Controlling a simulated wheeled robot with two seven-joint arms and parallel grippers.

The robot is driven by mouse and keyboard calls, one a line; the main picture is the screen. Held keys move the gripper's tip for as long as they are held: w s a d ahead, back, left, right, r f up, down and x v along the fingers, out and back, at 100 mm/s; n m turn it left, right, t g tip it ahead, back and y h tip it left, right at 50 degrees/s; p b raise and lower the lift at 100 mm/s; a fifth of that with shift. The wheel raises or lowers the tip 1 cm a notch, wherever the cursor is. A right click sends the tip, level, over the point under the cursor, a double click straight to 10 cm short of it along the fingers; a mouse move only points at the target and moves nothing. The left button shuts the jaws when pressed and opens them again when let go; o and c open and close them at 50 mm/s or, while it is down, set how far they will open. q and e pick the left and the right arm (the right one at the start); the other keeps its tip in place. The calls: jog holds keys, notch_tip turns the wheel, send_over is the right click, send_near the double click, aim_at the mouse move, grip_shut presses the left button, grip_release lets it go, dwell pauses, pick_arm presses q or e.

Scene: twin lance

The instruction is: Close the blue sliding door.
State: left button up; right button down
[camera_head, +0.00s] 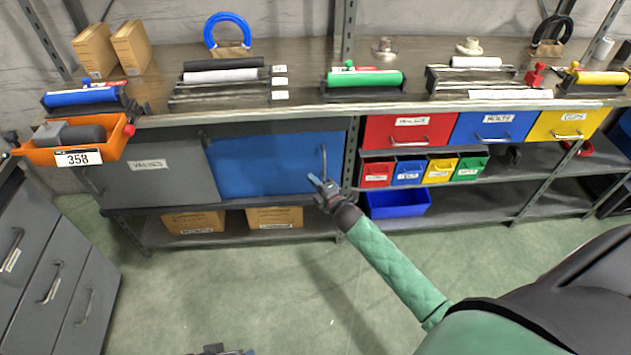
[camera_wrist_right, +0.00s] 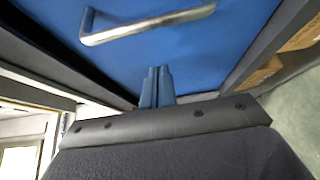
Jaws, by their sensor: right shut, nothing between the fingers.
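The blue sliding door (camera_head: 262,165) is in the cabinet under the workbench, to the right of the grey door (camera_head: 150,168) labelled VALVES. Its metal handle (camera_head: 324,160) is upright near its right edge; the handle also shows in the right wrist view (camera_wrist_right: 148,25). My right gripper (camera_head: 318,181) is shut and empty, in front of the blue door just below and left of the handle. In the right wrist view its fingertips (camera_wrist_right: 157,80) are together, pointing at the blue face, apart from the handle. At the head view's bottom edge, a small dark part may be my left gripper; its jaws cannot be made out.
Red (camera_head: 408,131), blue and yellow drawers are right of the door, with small bins below. An orange bin (camera_head: 75,152) hangs at the left. Cardboard boxes (camera_head: 275,217) stand on the lower shelf. A grey drawer cabinet (camera_head: 50,270) is at the left. The green floor in front is clear.

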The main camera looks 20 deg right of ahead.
pick_arm(q)
jog(key=d+f, duration=0.1)
jog(key=d+f+b, duration=0.1)
jog(key=shift+w+d+f+t+h, duration=0.1)
jog(key=shift+w+d+t+h, duration=0.2)
jog(key=shift+w+d, duration=0.1)
pick_arm(e)
jog(key=v, duration=0.9)
jog(key=shift+w+d+f, duration=0.1)
jog(key=shift+f, duration=0.1)
